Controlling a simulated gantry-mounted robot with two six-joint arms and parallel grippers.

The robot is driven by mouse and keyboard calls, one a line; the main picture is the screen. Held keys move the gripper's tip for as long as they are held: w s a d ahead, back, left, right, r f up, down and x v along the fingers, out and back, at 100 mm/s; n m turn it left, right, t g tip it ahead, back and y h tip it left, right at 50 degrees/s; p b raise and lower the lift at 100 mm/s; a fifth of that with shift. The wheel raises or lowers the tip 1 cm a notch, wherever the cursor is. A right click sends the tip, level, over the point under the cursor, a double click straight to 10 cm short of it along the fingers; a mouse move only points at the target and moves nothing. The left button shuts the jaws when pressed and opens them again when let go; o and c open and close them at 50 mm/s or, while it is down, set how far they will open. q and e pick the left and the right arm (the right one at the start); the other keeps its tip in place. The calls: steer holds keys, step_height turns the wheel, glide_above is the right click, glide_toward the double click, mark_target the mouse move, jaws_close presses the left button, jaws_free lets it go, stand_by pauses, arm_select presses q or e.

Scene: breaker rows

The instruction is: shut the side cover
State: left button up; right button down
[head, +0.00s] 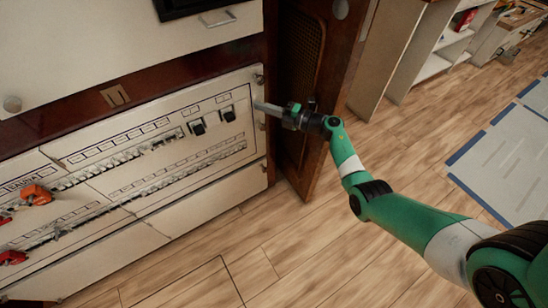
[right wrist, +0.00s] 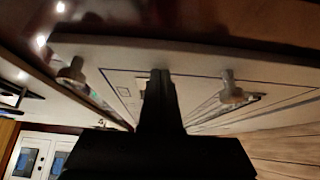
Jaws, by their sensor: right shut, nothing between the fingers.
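The side cover looks to be the brown wooden door (head: 325,95) with a dark mesh inset, standing open at the right end of the breaker cabinet. My right gripper (head: 260,105) is shut and empty. It points left at the right edge of the pale breaker panel (head: 190,165), in front of the open door. In the right wrist view the shut fingers (right wrist: 160,78) lie between two round metal knobs, a left one (right wrist: 72,72) and a right one (right wrist: 232,90), on a pale panel. I cannot tell if they touch it. My left gripper is out of view.
Red-orange clips (head: 38,194) sit on the left breaker rows. A pale drawer front with a handle (head: 218,19) is above. White shelves (head: 435,62) stand behind the door at the right. A blue-edged floor sheet (head: 505,140) lies at the right. The wood floor in front is clear.

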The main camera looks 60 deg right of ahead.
mark_target(252, 95)
steer(key=shift+d+f, duration=0.25)
steer(key=shift+f, duration=0.1)
steer(key=shift+r, duration=0.1)
steer(key=shift+r+p, duration=0.3)
steer(key=shift+p, duration=0.15)
steer(key=r+p, duration=0.3)
steer(key=shift+s+a+r, duration=0.1)
steer(key=shift+a+r, duration=0.15)
steer(key=shift+r, duration=0.15)
steer(key=s+a+r+p, duration=0.9)
steer(key=a, duration=0.1)
steer(key=shift+s+p, duration=0.35)
steer(key=shift+s, duration=0.05)
